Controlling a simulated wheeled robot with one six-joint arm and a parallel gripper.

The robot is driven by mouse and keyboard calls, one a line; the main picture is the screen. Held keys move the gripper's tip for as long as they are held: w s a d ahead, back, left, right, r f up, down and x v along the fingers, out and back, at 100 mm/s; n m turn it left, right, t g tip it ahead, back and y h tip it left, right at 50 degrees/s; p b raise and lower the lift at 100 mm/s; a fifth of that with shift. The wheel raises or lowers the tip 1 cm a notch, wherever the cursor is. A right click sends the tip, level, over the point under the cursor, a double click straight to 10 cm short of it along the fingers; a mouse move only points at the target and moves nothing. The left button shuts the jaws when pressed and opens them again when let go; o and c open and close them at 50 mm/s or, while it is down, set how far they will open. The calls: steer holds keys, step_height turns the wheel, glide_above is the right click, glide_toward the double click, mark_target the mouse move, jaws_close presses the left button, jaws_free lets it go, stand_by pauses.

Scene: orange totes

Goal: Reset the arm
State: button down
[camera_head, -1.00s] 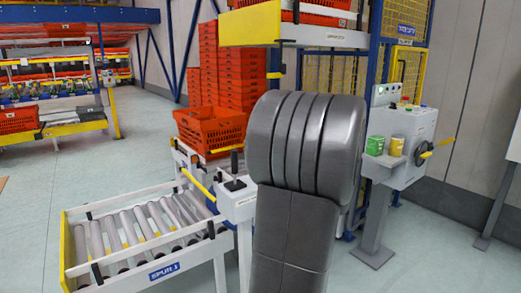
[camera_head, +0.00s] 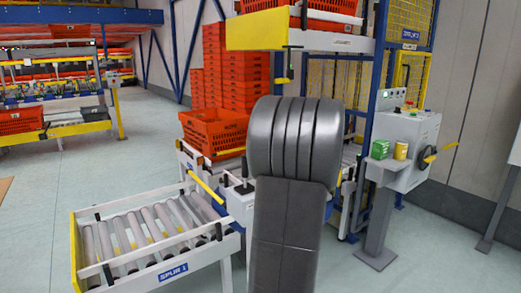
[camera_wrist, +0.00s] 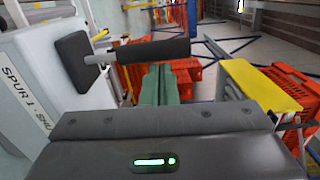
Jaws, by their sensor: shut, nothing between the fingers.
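My gripper (camera_wrist: 159,85) shows in the wrist view as two green fingers close together beyond its dark grey body. It is shut and holds nothing. In the head view my grey arm stands upright in the middle and my gripper is hidden behind it. In the wrist view a black handle (camera_wrist: 152,50) on a white housing (camera_wrist: 40,75) marked SPUR 1 reaches across just above and left of the fingers. I cannot tell whether they touch.
An orange tote (camera_head: 213,131) sits behind a low roller conveyor (camera_head: 150,232) at the left. A yellow-edged shelf (camera_head: 290,32) is overhead. Open floor lies at far left.

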steer(key=shift+w+d+m+p, duration=0.3)
steer(key=shift+w+d+p, duration=0.1)
steer(key=shift+d, duration=0.15)
steer(key=shift+d+m+p, duration=0.1)
steer(key=shift+m+p, duration=0.3)
steer(key=shift+p, duration=0.45)
steer(key=d+f+m+p, duration=0.1)
steer(key=m+p, duration=0.1)
steer(key=p, duration=0.2)
steer(key=w+d+f+m+p, duration=0.1)
steer(key=m+p, duration=0.1)
steer(key=p, duration=0.2)
steer(key=shift+w, duration=0.2)
steer(key=d+f, duration=0.1)
steer(key=w+d+f+b, duration=0.1)
steer(key=shift+d+f, duration=0.1)
steer(key=shift+d, duration=0.25)
steer(key=shift+d+f, duration=0.15)
steer(key=shift+d, duration=0.25)
